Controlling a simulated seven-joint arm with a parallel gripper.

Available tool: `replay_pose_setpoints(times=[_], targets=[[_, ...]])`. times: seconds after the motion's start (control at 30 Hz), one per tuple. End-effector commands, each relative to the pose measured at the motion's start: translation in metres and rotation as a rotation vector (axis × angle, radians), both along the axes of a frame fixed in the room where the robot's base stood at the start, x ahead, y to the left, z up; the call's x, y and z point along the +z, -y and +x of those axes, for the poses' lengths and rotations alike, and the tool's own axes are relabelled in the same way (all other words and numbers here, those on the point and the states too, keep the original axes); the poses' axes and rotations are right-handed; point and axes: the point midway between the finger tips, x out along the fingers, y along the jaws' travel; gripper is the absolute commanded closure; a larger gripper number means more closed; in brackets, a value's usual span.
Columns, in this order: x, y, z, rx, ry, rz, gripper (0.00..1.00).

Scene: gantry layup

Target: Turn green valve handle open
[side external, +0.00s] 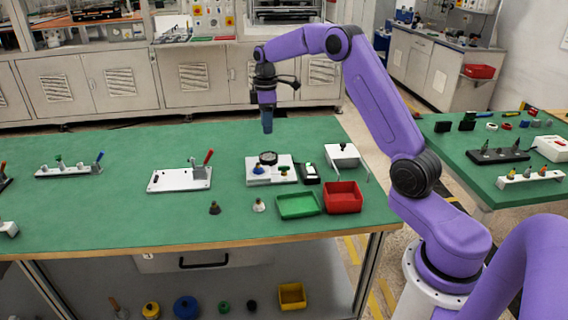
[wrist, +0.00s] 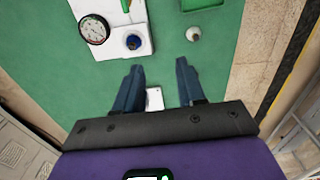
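A white panel (wrist: 118,48) lies on the green bench in the wrist view. It carries a round dial gauge (wrist: 94,29), a blue knob (wrist: 133,42) and a small green piece (wrist: 125,5), cut off by the top edge, that may be the valve handle. In the side view the panel (side external: 270,179) is at the bench's right part, and I cannot pick out a green handle on it. My gripper (side external: 267,131) points down, above and behind the panel, apart from it. In the wrist view its fingers (wrist: 159,82) are spread, with nothing held.
A small whitish round object (wrist: 193,34) sits right of the panel. A black box (side external: 309,173), green tray (side external: 298,205), red bin (side external: 343,197) and white stand (side external: 342,155) are near the panel's right. Two small cones stand in front. The bench left of the panel has free room.

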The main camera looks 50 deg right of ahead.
Motion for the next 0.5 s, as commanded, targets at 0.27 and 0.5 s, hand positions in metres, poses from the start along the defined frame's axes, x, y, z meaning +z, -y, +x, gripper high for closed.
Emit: replay_pose_setpoints(times=[0.27, 0.5], targets=[[-0.020, 0.082, 0.007, -0.039, -0.002, 0.001, 0.61], [-0.033, 0.093, 0.005, -0.042, -0.006, 0.002, 0.61]])
